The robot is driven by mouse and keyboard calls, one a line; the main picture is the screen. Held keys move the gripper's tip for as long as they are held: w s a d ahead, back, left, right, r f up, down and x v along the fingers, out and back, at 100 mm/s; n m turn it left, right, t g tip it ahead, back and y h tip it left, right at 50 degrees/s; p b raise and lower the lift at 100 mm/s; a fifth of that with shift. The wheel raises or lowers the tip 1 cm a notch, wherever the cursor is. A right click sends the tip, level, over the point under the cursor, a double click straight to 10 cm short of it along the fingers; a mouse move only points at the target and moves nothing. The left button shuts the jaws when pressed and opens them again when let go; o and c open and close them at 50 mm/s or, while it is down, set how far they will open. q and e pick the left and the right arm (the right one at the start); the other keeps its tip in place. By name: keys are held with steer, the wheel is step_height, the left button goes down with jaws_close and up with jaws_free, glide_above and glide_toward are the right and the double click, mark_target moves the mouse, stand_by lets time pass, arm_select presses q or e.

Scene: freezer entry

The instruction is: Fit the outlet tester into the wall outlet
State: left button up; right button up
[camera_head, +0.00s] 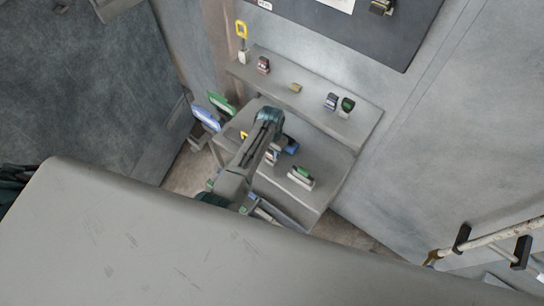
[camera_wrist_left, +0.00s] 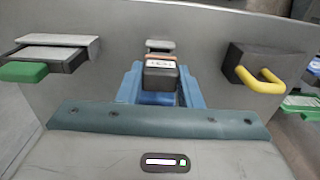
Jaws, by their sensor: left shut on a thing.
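My left gripper (camera_head: 273,153) reaches over the lower grey bench in the head view. In the left wrist view its blue fingers (camera_wrist_left: 160,88) are shut on a small dark block with an orange-brown band and a pale label, which looks like the outlet tester (camera_wrist_left: 160,74). A small grey fitting (camera_wrist_left: 158,45) shows just beyond the block, partly hidden by it. I cannot tell whether it is the wall outlet or whether the block touches it. My right gripper is not in view.
A grey block with a green handle (camera_wrist_left: 48,60) is left and a dark block with a yellow handle (camera_wrist_left: 262,68) right of the fingers. The upper shelf (camera_head: 310,105) holds several small items. Blue and green handled things (camera_head: 206,116) stand left of the bench.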

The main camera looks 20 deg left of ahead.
arm_select(q)
steer(key=shift+r, duration=2.65)
steer(key=shift+s, duration=0.1)
